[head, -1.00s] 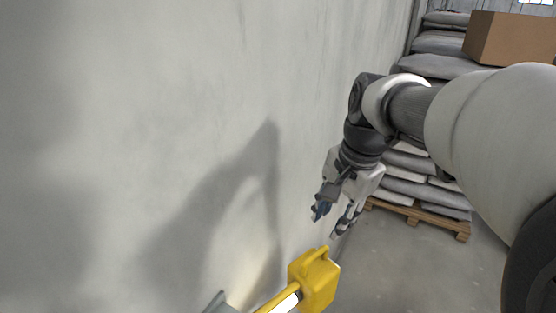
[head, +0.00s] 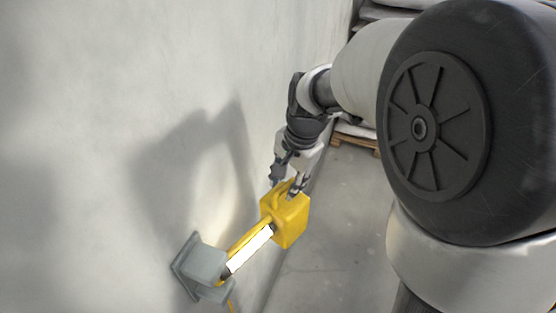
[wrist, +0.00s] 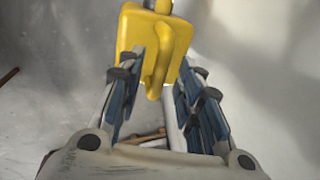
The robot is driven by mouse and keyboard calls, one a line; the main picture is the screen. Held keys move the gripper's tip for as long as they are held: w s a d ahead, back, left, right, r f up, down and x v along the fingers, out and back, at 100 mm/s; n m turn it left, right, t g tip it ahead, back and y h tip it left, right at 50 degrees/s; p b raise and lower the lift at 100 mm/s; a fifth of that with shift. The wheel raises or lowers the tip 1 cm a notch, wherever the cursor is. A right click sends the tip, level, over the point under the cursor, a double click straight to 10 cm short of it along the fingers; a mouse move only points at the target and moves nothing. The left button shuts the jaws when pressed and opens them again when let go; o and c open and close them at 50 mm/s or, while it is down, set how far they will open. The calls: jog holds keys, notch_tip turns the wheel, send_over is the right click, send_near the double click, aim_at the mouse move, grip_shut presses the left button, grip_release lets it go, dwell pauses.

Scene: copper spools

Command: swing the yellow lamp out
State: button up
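The yellow lamp (head: 289,222) sticks out from a grey bracket (head: 203,265) on the wall, on a yellow arm with a lit white tube (head: 249,250). It has a boxy head with a looped handle on top. My gripper (head: 287,186) is just above the lamp head, at the handle. In the wrist view the yellow lamp (wrist: 178,38) is at the top, and its handle (wrist: 158,72) reaches down between the blue-padded fingers of my gripper (wrist: 160,100). The fingers are apart, with visible gaps on both sides of the handle.
The pale wall (head: 90,120) runs close along the left of the lamp and my gripper. Grey floor (head: 325,230) lies open to the right of the lamp. A wooden pallet (head: 355,140) with stacked sacks stands farther back, partly hidden by my arm.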

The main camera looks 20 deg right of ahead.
jog(key=shift+c, duration=0.4)
grip_shut()
